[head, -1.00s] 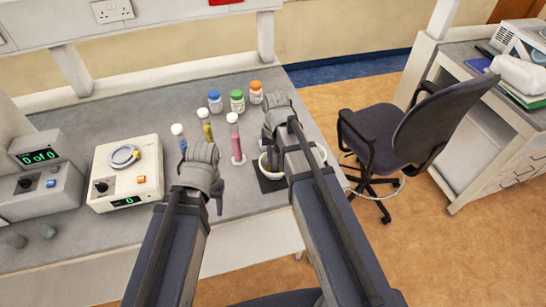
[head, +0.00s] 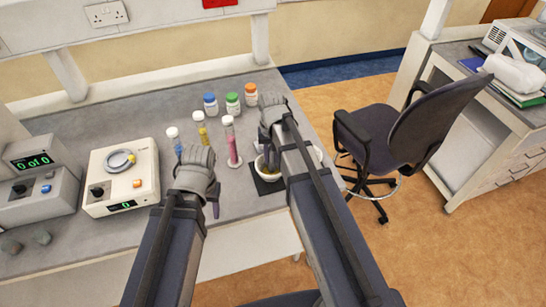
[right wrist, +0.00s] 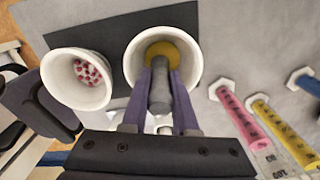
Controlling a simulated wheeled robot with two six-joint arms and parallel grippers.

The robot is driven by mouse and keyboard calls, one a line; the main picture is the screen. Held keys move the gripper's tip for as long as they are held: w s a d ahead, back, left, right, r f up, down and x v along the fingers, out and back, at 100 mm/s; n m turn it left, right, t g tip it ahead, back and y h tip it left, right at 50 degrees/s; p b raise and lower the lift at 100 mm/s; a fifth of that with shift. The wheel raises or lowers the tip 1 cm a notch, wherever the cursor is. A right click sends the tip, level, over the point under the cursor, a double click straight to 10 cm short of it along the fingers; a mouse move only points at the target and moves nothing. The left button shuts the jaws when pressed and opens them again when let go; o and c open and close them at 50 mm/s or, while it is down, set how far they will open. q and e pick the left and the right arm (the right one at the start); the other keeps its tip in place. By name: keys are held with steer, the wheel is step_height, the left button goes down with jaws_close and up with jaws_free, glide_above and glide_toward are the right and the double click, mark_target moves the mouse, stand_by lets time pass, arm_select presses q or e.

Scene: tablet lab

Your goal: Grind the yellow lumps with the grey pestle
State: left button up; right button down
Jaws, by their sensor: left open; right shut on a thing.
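The grey pestle (right wrist: 160,95) is between the two purple fingers of my right gripper (right wrist: 160,82), which is shut on it. Its lower end is inside a white mortar (right wrist: 188,25), over the yellow lumps (right wrist: 163,46). The lumps look like one yellow mass, and I cannot tell how finely they are ground. In the head view, my right arm partly hides this mortar. My left gripper (head: 197,172) is open and empty above the bench's front part; its fingers are largely hidden.
A second white mortar (right wrist: 64,62) holds red and white pieces. Both mortars stand on a dark mat (right wrist: 121,32). Coloured tubes (head: 232,142) and capped bottles (head: 233,106) stand behind and to the left. A balance (head: 122,175) and a counter (head: 40,182) are further left. A chair (head: 410,135) is right.

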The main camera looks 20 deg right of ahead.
steer(key=shift+w+a, duration=0.3)
steer(key=shift+s+a, duration=0.35)
steer(key=shift+s, duration=0.5)
steer(key=shift+d, duration=0.1)
